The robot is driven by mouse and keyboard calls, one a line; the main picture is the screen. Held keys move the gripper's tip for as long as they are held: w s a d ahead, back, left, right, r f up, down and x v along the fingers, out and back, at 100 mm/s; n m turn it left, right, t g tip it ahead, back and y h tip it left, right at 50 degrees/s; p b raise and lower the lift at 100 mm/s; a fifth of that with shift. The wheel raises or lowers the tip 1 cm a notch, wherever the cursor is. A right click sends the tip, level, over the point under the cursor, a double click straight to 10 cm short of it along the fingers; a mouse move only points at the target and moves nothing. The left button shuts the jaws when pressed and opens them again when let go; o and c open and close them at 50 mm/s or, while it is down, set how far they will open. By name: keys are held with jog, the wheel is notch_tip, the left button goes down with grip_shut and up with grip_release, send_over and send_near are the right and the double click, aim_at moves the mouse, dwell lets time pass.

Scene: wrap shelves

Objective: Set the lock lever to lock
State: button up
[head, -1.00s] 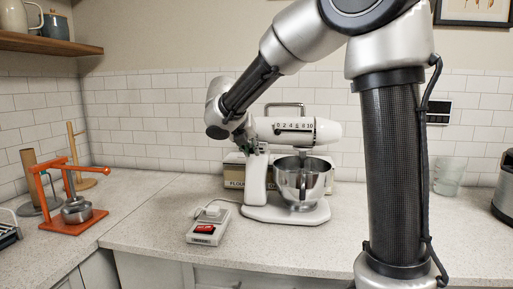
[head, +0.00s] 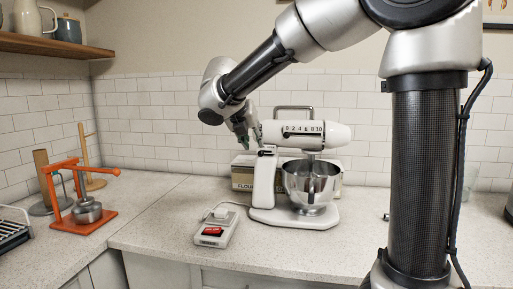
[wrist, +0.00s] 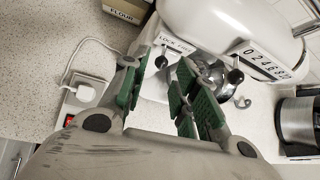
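The white stand mixer (head: 262,190) stands on the counter with its head level above a steel bowl (head: 311,182). Its lock lever (wrist: 161,62) has a dark knob beside the "LOCK FREE" label (wrist: 176,45) in the wrist view. The knob appears nearer the LOCK end. The lever area also shows small and dark at the top of the mixer's stand in the head view (head: 266,152). My gripper (wrist: 163,68) is open, with green-padded fingers on either side of the knob in the picture. Contact cannot be told. In the head view, my gripper (head: 248,138) is left of the mixer head.
A second dark knob (wrist: 235,76) sits by the mixer's number scale. A white power box with a red switch (head: 212,232) lies front-left of the mixer. A flour box (head: 242,174) stands behind it. An orange press (head: 82,200) is far left. The counter front is clear.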

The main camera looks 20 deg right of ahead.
jog(key=v, duration=0.5)
jog(key=shift+s+a+r, duration=0.1)
jog(key=shift+a, duration=0.05)
jog(key=s+d+f+m+g+y, duration=0.25)
jog(key=s+f+m, duration=0.65)
jog(key=m, duration=0.6)
jog(key=s+d+f+m+y, duration=0.2)
jog(key=s+d+m, duration=0.3)
jog(key=s+m, duration=0.3)
jog(key=s+d+f+m+y, duration=0.1)
jog(key=s+d+m, duration=0.4)
jog(key=s, duration=0.5)
jog(key=f+m, duration=0.1)
jog(key=m, duration=0.1)
jog(key=shift+s+d+f+m+y, duration=0.15)
jog(key=shift+s+f+m+y, duration=0.2)
jog(key=shift+s+f+m, duration=0.05)
